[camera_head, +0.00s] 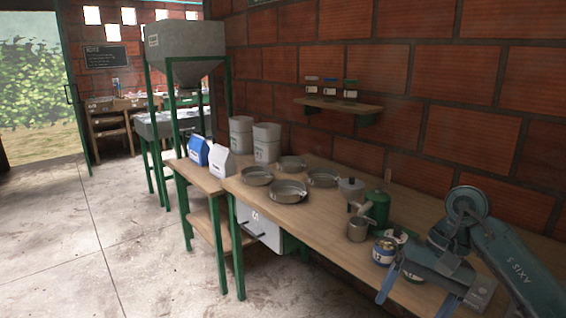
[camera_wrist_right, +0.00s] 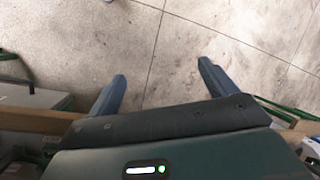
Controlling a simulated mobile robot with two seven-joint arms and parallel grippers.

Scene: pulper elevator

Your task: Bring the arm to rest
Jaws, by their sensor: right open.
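My right arm comes in at the right of the head view, over the front part of the wooden counter (camera_head: 330,222). My right gripper (camera_head: 415,303) is at the counter's near edge, beside a small tin (camera_head: 384,252). In the right wrist view my right gripper (camera_wrist_right: 161,72) has its two blue-grey fingers wide apart. Nothing is between them, and the concrete floor (camera_wrist_right: 175,40) shows beyond the tips. My left gripper is not in view.
A green pot (camera_head: 377,207), a metal cup (camera_head: 357,229) and several shallow pans (camera_head: 289,189) stand on the counter left of my arm. The brick wall (camera_head: 440,90) rises behind it. A hopper (camera_head: 186,45) stands farther back. The floor (camera_head: 90,235) at left is clear.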

